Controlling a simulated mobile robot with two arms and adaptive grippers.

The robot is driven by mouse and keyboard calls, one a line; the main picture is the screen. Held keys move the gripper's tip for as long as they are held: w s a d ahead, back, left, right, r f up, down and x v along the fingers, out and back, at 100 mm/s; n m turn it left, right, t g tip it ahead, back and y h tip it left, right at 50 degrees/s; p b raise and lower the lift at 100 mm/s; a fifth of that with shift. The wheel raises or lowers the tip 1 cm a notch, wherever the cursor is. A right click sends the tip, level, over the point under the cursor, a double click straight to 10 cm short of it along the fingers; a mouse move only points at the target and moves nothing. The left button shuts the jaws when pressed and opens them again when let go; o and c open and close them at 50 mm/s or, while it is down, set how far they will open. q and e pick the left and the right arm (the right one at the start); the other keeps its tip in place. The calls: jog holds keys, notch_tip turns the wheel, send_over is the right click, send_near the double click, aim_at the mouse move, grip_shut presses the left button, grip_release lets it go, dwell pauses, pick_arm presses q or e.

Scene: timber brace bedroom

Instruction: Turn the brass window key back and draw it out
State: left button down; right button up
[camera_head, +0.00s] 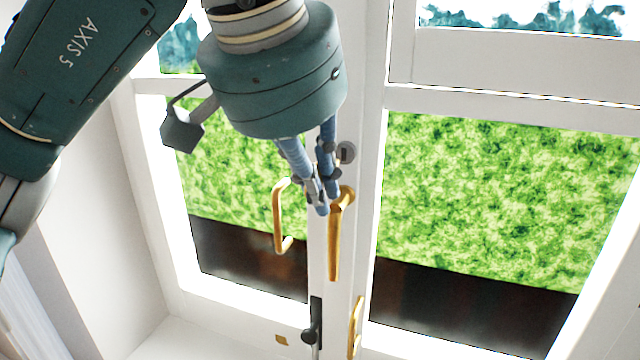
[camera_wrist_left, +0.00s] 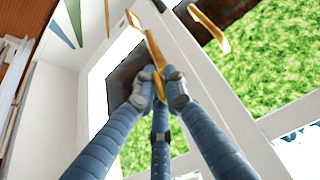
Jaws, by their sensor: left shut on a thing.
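The brass window key (camera_head: 335,245) is at the white middle post of the window, its long bar hanging down. My left gripper (camera_head: 327,200) is at its upper end, with the blue-grey fingers shut on it. In the left wrist view the fingers of my left gripper (camera_wrist_left: 160,85) close around the brass key (camera_wrist_left: 155,50), whose bar runs away from the fingertips. The fingers cover part of the key's top, and I cannot tell how deep it sits. My right gripper is not in view.
A brass pull handle (camera_head: 277,215) stands just left of the key. A black latch (camera_head: 312,335) and another brass handle (camera_head: 355,328) are lower down. Glass panes (camera_head: 500,200) flank the post.

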pick_arm(q)
jog(key=shift+s+a, duration=0.2)
jog(key=shift+s, duration=0.3)
jog(key=shift+s+a, duration=0.15)
jog(key=shift+s, duration=0.35)
